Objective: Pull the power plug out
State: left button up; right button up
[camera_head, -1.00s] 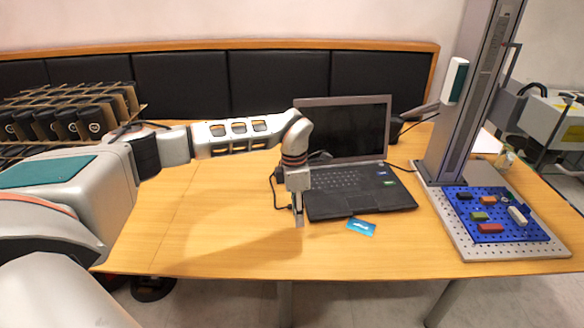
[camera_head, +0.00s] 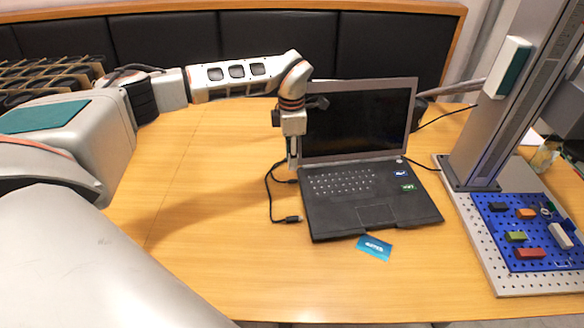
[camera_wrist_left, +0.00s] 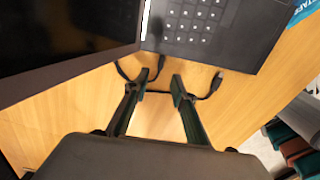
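The open laptop (camera_head: 372,205) sits on the table. A black cable (camera_head: 268,190) lies along its left side. One cable end meets the laptop's left edge close to my gripper; whether it is plugged in there is unclear. The other end, a black plug (camera_head: 293,219), lies on the table near the laptop's front left; it also shows in the left wrist view (camera_wrist_left: 215,83). My left gripper (camera_head: 293,166) points down beside the laptop's left edge. In the left wrist view its fingers (camera_wrist_left: 162,88) are apart, with cable visible between and beyond them. My right gripper is out of view.
A blue card (camera_head: 374,247) lies before the laptop. At right stand a grey column (camera_head: 500,120) and a perforated plate with a blue pegboard (camera_head: 505,235) bearing small coloured blocks. The wooden table (camera_head: 220,245) is clear at front left.

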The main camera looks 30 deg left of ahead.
aim_at(292, 180)
pick_arm(q)
notch_tip(292, 180, down, 8)
jog(key=shift+r+b, duration=0.25)
jog(key=shift+b, duration=0.1)
grip_shut()
